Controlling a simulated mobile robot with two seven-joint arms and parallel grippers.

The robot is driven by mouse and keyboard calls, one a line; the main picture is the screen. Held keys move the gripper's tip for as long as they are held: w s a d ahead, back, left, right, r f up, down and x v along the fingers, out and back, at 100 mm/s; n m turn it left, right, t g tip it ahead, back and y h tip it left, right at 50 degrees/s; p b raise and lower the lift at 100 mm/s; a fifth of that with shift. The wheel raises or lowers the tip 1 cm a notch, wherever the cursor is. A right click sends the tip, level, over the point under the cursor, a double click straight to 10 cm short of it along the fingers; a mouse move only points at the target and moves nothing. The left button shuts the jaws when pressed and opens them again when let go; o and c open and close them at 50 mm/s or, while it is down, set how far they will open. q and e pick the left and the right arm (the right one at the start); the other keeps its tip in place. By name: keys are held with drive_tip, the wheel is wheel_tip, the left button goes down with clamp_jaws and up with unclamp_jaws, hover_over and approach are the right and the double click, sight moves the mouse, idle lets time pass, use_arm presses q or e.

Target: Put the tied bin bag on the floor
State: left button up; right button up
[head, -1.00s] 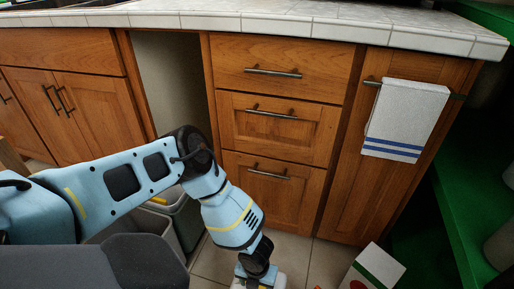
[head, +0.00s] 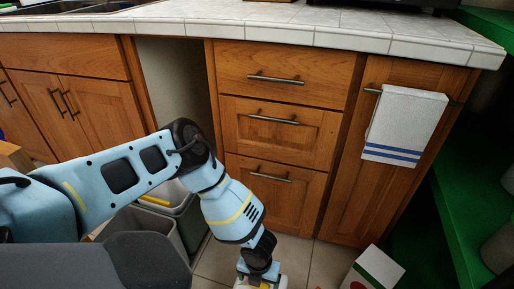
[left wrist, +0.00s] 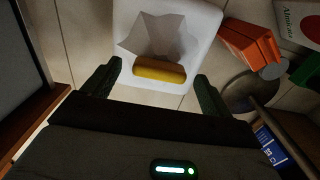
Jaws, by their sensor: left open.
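The tied bin bag (left wrist: 197,28) looks white and rounded, with a crumpled grey top and a yellow grip piece (left wrist: 159,69). It shows in the left wrist view over floor tiles; I cannot tell whether it touches them. My left gripper (left wrist: 155,84) is open, with one finger on each side of the yellow piece and a gap to both. In the head view the left gripper is at the bottom edge, over a sliver of white and yellow; its fingertips are hidden there. My right gripper is not in view.
Grey bins (head: 148,221) stand left, partly behind my arm, by an open cabinet gap. Wooden drawers (head: 275,130) stand behind. A white carton (head: 374,269) is on the floor at right, beside green shelving (head: 470,220). An orange object (left wrist: 248,43) lies right of the bag.

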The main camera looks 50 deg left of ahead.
use_arm(q)
wheel_tip(320, 180, up, 7)
drive_tip(key=shift+f+p, duration=0.1)
drive_tip(key=shift+p, duration=1.15)
drive_tip(key=shift+r, duration=0.9)
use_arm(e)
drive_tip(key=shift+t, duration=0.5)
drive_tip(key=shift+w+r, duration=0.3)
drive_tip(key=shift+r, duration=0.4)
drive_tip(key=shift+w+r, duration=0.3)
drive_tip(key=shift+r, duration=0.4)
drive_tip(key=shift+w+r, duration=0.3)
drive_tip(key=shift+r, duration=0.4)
use_arm(q)
drive_tip(key=shift+d, duration=0.1)
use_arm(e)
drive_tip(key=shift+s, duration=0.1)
